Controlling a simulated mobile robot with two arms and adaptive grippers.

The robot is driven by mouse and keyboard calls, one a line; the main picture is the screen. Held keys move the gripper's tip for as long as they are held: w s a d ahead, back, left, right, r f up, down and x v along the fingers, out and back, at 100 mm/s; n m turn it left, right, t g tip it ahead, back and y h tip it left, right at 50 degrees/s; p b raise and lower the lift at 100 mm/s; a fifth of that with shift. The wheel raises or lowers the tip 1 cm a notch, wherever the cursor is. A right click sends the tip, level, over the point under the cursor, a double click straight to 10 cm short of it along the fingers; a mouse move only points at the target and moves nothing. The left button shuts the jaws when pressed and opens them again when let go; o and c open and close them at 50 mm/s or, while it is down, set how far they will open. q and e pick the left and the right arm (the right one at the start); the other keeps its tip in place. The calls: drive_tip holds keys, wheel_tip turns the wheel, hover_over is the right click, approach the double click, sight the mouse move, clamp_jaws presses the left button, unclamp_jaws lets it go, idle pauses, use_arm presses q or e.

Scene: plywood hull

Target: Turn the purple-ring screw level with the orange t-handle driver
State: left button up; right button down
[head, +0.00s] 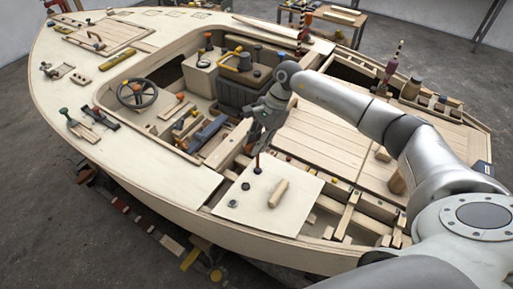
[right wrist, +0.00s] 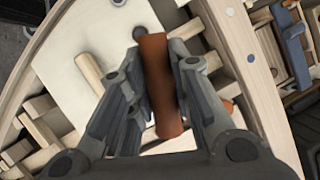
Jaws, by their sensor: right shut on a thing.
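My right gripper (head: 262,136) is above the pale panel (head: 300,191) near the front of the boat hull. It is shut on the orange t-handle driver, whose orange-brown handle (right wrist: 160,85) lies between the fingers in the right wrist view. In the head view the driver's thin reddish shaft (head: 257,159) points down to the panel's upper edge. A dark screw head (head: 257,171) shows at its lower end; I cannot tell whether the tip is seated in it. Two more dark screw heads (head: 245,186) (head: 233,203) are in the panel. No purple ring can be made out. My left gripper is out of view.
A wooden cylinder (head: 278,193) lies on the panel, right of the screws. Open framing with slats (head: 345,215) is to the right. A blue tool (head: 208,132) lies in the cockpit to the left, near a steering wheel (head: 137,94).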

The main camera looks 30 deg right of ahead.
drive_tip(key=n+g+b, duration=0.1)
drive_tip(key=n+b, duration=0.1)
drive_tip(key=b, duration=0.1)
drive_tip(key=n+g+b, duration=0.1)
drive_tip(key=n+b, duration=0.2)
drive_tip(key=n+g+h+b, duration=0.1)
drive_tip(key=n+b, duration=0.2)
drive_tip(key=shift+f+b, duration=0.3)
drive_tip(key=shift+b, duration=0.1)
drive_tip(key=shift+s+r+n+b, duration=0.1)
drive_tip(key=shift+n+b, duration=0.2)
drive_tip(key=shift+n, duration=0.1)
drive_tip(key=shift+d+r+g+h, duration=0.1)
drive_tip(key=shift+g+h, duration=0.2)
drive_tip(key=shift+r+n, duration=0.15)
drive_tip(key=shift+n, duration=0.15)
